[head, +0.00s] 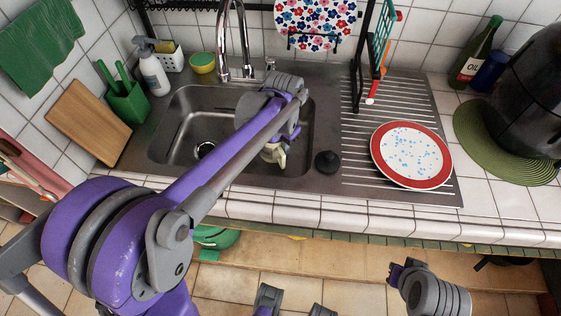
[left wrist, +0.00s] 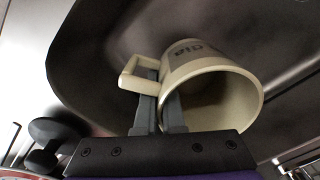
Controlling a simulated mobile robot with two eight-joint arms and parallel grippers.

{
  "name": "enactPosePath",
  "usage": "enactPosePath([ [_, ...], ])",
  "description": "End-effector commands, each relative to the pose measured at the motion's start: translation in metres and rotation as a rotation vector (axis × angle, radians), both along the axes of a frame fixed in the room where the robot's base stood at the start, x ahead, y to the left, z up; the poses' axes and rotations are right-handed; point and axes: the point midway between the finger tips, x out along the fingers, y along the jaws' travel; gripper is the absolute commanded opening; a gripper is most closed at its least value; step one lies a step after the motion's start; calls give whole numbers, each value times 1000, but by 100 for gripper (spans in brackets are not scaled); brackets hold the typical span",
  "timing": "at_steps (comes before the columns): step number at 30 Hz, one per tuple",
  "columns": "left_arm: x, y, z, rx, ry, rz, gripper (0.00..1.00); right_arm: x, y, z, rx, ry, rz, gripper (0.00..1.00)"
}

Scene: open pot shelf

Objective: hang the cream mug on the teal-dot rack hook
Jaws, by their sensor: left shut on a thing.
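The cream mug (head: 274,153) is over the right part of the sink basin, mostly hidden by my left wrist in the head view. In the left wrist view the mug (left wrist: 212,88) has dark lettering and its open rim faces the camera side. My left gripper (left wrist: 160,105) is shut on it beside the handle, one finger at the handle opening and the other at the mug's wall. In the head view the left fingers are hidden. Part of my right arm (head: 437,293) shows at the lower right; its fingers cannot be made out. I cannot make out a teal-dot hook.
A black rack (head: 187,5) runs along the top wall. The faucet (head: 221,40) stands behind the sink (head: 185,130). A black knob-shaped thing (head: 328,161), a red-rimmed plate (head: 411,154) and a teal slotted utensil (head: 383,38) are to the right. An oil bottle (head: 474,55) stands at the far right.

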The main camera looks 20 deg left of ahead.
Motion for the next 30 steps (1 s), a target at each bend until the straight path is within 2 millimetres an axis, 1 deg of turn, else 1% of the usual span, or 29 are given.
enactPosePath([
  [5, 0, 0, -19, 0, 0, 0, 0, 0, 0, -2, 0, 1, 0, 0],
  [9, 0, 0, -42, 0, 0, 0, 0, -1, 0, -4, 0, 1, 0, 0],
  [12, 0, 0, -52, 0, 0, 0, 0, 0, 0, -4, 0, 1, 0, 0],
  [21, 0, 0, -54, 0, 0, 0, 0, 0, 0, -4, 0, 1, 0, 0],
  [26, 0, 0, -59, 0, 0, 0, 0, -1, 0, -8, 0, 3, 0, 0],
  [27, 0, 0, -58, 0, 0, 0, 13, -1, 0, -7, 0, 2, 0, 0],
  [29, 0, 0, -58, 0, 0, 0, 24, -1, 0, -7, 0, 2, 0, 0],
  [30, 0, 0, -58, 0, 0, 0, 31, -1, 0, -7, 0, 2, 0, 0],
])
